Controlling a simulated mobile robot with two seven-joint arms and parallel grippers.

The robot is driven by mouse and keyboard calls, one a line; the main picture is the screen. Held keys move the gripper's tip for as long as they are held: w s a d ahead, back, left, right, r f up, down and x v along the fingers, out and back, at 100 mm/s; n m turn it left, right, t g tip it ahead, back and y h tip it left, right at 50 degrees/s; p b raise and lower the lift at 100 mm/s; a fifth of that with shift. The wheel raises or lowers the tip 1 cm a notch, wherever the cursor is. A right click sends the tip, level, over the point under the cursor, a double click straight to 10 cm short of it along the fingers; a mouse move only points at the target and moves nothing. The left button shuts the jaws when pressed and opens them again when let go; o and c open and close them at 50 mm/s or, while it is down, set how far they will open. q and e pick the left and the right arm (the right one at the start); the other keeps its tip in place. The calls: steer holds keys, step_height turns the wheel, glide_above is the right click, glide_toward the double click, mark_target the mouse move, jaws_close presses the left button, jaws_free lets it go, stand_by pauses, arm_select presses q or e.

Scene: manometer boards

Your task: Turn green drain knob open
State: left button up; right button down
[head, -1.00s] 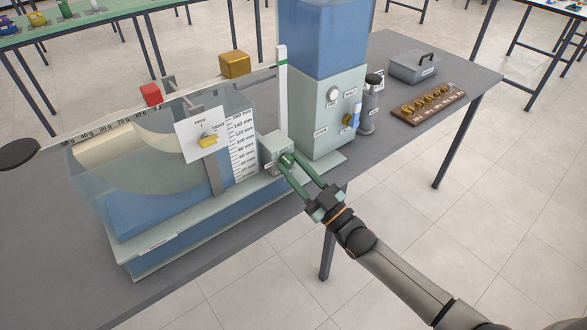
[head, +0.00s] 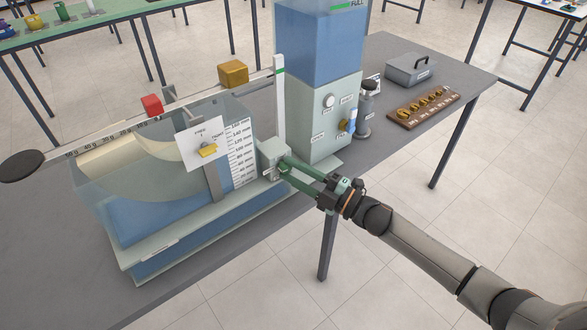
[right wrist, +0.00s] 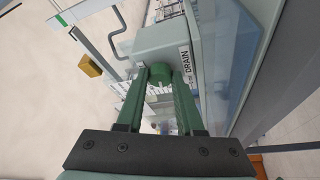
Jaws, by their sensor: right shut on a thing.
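The green drain knob (right wrist: 159,74) sits on a pale grey housing with a "DRAIN" label (right wrist: 186,66) in the right wrist view. My right gripper (right wrist: 160,90) is shut on the knob, with one green finger on each side of it. In the head view the right gripper (head: 286,166) reaches the drain housing (head: 270,152) at the right end of the water tank (head: 150,205); the fingers largely hide the knob there. My left gripper is not in view.
The blue-filled supply column (head: 322,45) stands right behind the drain housing. A balance beam with a red block (head: 152,105) and a brass block (head: 233,73) spans above. Weights (head: 424,103) lie farther right.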

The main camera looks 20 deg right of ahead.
steer(key=shift+r+n+g+p, duration=0.1)
steer(key=shift+n+g+p, duration=0.25)
steer(key=shift+n, duration=0.55)
steer(key=c, duration=0.5)
jaws_free()
steer(key=shift+c, duration=0.2)
steer(key=b+v, duration=0.1)
steer(key=v, duration=1.1)
steer(key=shift+s+d, duration=0.2)
steer(key=shift+s, duration=0.05)
steer(key=shift+r, duration=0.1)
